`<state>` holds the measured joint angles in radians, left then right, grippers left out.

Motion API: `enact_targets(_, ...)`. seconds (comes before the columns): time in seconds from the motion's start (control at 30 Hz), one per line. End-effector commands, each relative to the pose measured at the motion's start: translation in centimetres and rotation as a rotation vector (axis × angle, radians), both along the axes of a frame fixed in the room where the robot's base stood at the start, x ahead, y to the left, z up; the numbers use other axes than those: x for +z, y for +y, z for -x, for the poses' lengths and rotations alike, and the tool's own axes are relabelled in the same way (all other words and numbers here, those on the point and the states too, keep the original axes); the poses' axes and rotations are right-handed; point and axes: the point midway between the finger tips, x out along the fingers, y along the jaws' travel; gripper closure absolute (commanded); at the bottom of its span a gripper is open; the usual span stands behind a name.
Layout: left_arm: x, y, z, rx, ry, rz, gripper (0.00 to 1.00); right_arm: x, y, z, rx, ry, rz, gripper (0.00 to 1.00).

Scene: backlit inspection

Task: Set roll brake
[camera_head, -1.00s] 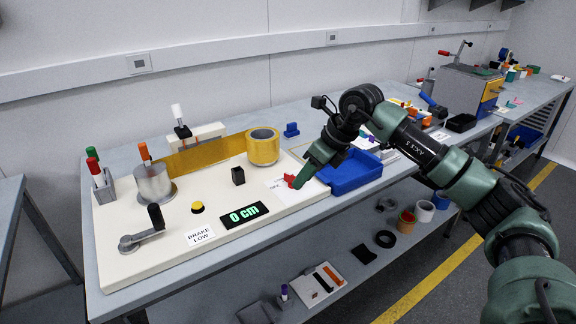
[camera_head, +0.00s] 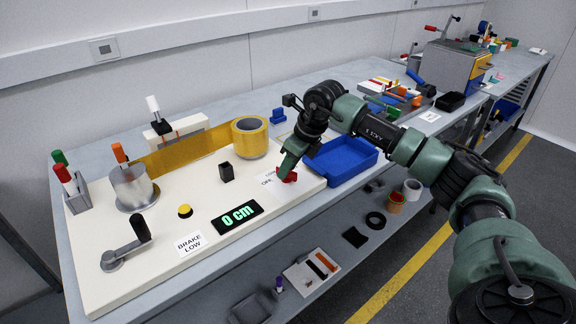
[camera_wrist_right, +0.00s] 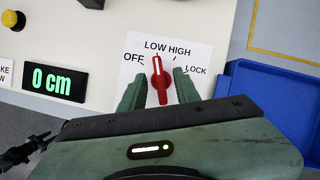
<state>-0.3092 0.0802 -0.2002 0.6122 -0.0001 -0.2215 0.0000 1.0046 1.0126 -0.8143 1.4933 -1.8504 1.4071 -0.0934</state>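The red brake knob (camera_wrist_right: 158,82) stands on a white label marked OFF, LOW, HIGH and LOCK. In the right wrist view its pointer is directed up, near LOW. In the head view the knob (camera_head: 291,176) sits at the right end of the cream panel. My right gripper (camera_wrist_right: 158,92) has one finger on each side of the knob, with visible gaps; it is open. The head view shows this gripper (camera_head: 284,176) at the knob, partly covering the label. A sign (camera_head: 190,243) reads BRAKE LOW. The display (camera_head: 237,214) reads 0 cm. My left gripper is not in view.
The cream panel (camera_head: 100,285) carries a yellow film roll (camera_head: 250,138), a metal drum (camera_head: 133,188), a crank (camera_head: 125,248), a yellow button (camera_head: 185,210) and a black block (camera_head: 226,172). A blue tray (camera_head: 343,160) stands close to the right of the knob.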

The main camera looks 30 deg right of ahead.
Motion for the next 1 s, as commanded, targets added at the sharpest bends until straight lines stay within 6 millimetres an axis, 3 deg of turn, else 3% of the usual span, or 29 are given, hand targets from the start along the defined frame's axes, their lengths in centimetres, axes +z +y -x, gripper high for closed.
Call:
enact_targets(0.13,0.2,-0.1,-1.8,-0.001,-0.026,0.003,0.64,-0.3,0.0,-0.1,0.0,0.001,0.0,0.68)
enact_targets(0.27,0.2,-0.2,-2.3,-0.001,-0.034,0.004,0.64,-0.3,0.0,-0.1,0.0,0.001,0.0,0.68)
enact_targets(0.4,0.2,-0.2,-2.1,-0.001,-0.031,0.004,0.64,-0.3,0.0,-0.1,0.0,0.0,0.0,1.0)
enact_targets(0.77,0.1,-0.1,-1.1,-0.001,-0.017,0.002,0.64,-0.2,0.1,-0.1,-0.02,-0.001,0.0,1.0)
enact_targets(1.0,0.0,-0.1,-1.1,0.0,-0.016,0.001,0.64,-0.2,0.2,-0.1,-0.13,-0.002,-0.001,1.0)
